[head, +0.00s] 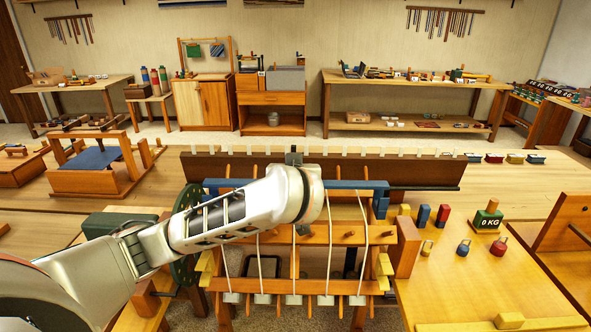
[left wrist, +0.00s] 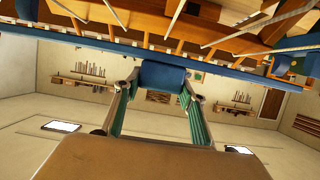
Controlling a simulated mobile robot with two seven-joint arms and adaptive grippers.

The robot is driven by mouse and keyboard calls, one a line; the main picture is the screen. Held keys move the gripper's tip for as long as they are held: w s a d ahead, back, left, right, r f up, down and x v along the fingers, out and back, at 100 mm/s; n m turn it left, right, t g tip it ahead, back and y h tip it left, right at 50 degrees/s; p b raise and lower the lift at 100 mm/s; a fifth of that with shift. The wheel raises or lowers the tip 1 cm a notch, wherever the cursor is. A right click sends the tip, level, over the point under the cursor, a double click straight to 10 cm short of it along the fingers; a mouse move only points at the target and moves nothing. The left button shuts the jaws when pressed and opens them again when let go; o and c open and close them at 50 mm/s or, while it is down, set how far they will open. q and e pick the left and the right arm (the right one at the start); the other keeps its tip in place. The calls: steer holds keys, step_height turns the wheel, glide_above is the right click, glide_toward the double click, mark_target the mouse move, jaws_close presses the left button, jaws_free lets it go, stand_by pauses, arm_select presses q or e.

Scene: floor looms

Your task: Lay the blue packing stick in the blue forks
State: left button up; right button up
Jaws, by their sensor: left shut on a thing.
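The blue packing stick (head: 350,185) lies across the loom, level, with its middle hidden behind my left arm. It also shows in the left wrist view as a long blue bar (left wrist: 60,47). My left gripper (left wrist: 160,78) is shut on the stick's blue middle block; in the head view the wrist covers its fingers. A blue fork (head: 381,207) stands at the loom's right side, right under the stick's right end; I cannot tell whether they touch. The left blue fork is not clearly seen in the head view. My right gripper is out of view.
The wooden loom frame (head: 345,236) has white hanging cords with weights below. Yellow forks (head: 384,268) sit lower on its sides. A dark board with white pegs (head: 420,172) stands behind. Coloured blocks and a green 0 KG weight (head: 488,218) stand on the right table.

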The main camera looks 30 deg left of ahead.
arm_select(q)
steer(key=shift+f, duration=0.1)
stand_by(0.5)
steer(key=shift+f+b, duration=0.4)
steer(key=shift+f, duration=0.95)
steer(key=shift+f, duration=0.85)
stand_by(0.6)
steer(key=o, duration=1.2)
steer(key=shift+s, duration=0.1)
